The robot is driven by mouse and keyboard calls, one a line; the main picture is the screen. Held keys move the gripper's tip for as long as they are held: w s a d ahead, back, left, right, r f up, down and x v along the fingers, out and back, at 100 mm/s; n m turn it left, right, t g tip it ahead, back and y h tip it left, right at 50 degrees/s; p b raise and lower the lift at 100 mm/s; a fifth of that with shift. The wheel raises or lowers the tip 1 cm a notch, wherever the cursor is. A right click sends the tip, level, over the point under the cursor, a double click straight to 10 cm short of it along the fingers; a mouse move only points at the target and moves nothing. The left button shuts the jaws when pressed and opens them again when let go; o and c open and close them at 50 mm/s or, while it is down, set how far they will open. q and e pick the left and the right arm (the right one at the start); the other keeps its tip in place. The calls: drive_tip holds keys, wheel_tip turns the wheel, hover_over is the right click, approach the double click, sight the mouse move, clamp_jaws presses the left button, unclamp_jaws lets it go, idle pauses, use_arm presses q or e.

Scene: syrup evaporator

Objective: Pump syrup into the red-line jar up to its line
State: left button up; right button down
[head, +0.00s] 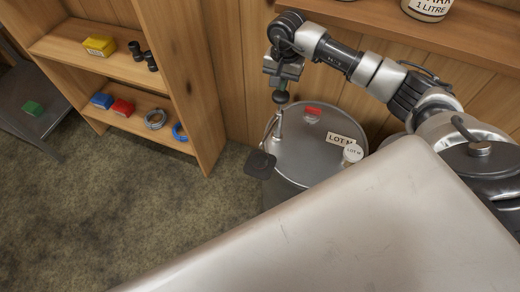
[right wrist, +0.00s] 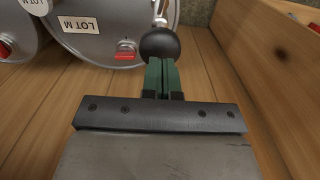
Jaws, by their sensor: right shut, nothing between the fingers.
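A grey metal drum (head: 320,165) has a "LOT M" label (head: 340,139) and a pump on its lid. The pump's round black knob (head: 280,97) tops a pale metal stem (head: 279,124). My right gripper (head: 281,84) is shut and empty directly above the knob. In the right wrist view its green fingers (right wrist: 162,80) are together, close behind the knob (right wrist: 160,44); I cannot tell whether they touch it. A dark square plate (head: 261,164) is at the drum's left side. I cannot make out a red-line jar. My left gripper is out of view.
A wooden shelf unit (head: 190,85) stands left of the drum. A large pale metal surface (head: 330,235) fills the front. A second lidded metal vessel (head: 485,155) is at right. A white "1 LITRE" container (head: 428,8) sits on a high shelf. Floor at left is clear.

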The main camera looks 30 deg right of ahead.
sight(281, 97)
drive_tip(key=shift+f, duration=0.1)
idle(0.3)
drive_tip(key=shift+f+b, duration=2.75)
drive_tip(key=shift+f, duration=0.4)
drive_tip(key=shift+r, duration=0.3)
drive_tip(key=shift+r+p, duration=1.5)
drive_tip(key=shift+r, duration=0.9)
drive_tip(key=shift+f, duration=0.15)
